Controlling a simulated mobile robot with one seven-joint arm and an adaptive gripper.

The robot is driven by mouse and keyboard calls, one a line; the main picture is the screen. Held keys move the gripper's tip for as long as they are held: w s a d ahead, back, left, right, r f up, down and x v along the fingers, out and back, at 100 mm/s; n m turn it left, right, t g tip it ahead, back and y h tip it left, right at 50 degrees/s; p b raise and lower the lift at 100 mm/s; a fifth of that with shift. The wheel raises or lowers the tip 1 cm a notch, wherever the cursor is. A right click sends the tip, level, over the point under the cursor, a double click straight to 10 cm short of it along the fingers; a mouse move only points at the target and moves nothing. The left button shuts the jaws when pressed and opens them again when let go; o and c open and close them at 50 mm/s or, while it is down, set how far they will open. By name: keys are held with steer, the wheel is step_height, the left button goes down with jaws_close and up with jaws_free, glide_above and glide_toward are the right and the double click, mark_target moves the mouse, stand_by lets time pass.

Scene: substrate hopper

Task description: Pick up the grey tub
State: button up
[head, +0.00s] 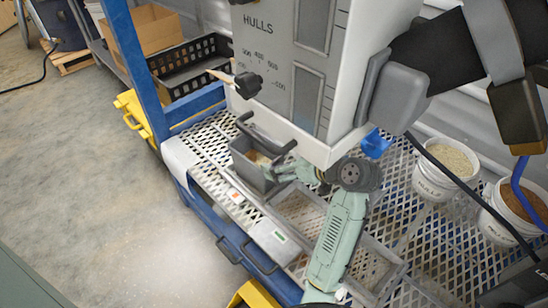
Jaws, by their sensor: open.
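The grey tub (242,157) is an open-topped box on the white perforated bench, under the front-left lower edge of the hopper. Some tan material shows inside it. A dark bar handle runs above the tub, beside the hopper's base; I cannot tell which it belongs to. My gripper (277,170) is pale green and comes in from the right. Its open fingers are at the tub's right side. I cannot tell whether they touch it, and the finger tips are small and partly lost against the tub.
The hopper (283,60), marked HULLS, stands close above the tub, with a black knob lever (247,84) at its left. White buckets (445,168) stand right on the bench. A blue post rises left of the bench.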

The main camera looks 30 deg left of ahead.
mark_target(273, 163)
steer(key=x, duration=0.5)
steer(key=shift+s+f+p, duration=0.1)
steer(key=shift+f+p, duration=0.05)
steer(key=shift+p, duration=0.15)
steer(key=p+x, duration=0.1)
steer(key=x, duration=0.4)
steer(key=shift+a, duration=0.35)
steer(key=c, duration=1.8)
